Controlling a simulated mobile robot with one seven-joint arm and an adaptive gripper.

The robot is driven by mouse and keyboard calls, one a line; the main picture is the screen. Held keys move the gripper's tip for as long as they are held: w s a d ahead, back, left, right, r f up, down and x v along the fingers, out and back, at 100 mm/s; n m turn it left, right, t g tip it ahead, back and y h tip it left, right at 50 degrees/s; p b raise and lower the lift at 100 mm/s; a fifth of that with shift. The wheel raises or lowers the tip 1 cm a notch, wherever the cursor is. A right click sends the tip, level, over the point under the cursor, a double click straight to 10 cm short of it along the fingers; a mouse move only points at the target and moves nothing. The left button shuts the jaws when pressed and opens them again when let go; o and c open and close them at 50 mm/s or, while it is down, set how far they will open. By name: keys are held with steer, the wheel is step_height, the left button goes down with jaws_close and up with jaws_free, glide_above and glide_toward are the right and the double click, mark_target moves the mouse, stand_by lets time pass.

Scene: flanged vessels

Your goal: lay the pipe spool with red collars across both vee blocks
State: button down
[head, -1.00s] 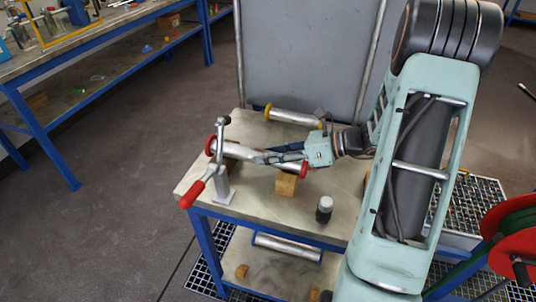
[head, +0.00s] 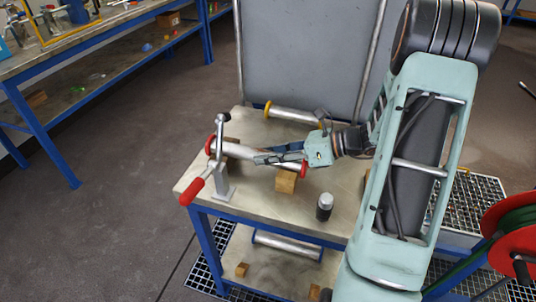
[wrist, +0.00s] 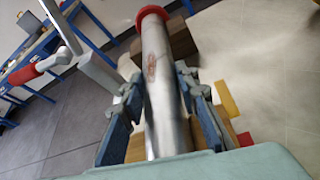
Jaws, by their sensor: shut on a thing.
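The pipe spool with red collars (head: 238,151) is a silver tube lying roughly level above the bench, with a red collar at each end. My gripper (head: 279,157) is shut around the tube. In the wrist view the spool (wrist: 160,85) runs away between both fingers of my gripper (wrist: 160,105). One wooden vee block (head: 286,182) is under the spool near its right collar. The other vee block (head: 232,141) is near the left collar, partly hidden by the spool. I cannot tell whether the spool touches either block.
A toggle clamp with a red handle (head: 196,189) stands close by the spool's left end. A spool with yellow collars (head: 292,116) lies at the back of the bench (head: 259,205). A small dark cylinder with a pale top (head: 324,207) stands at the front right.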

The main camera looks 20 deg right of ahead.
steer(key=c, duration=1.4)
jaws_free()
steer(key=shift+f, duration=0.15)
steer(key=shift+f, duration=0.1)
steer(key=shift+d, duration=0.15)
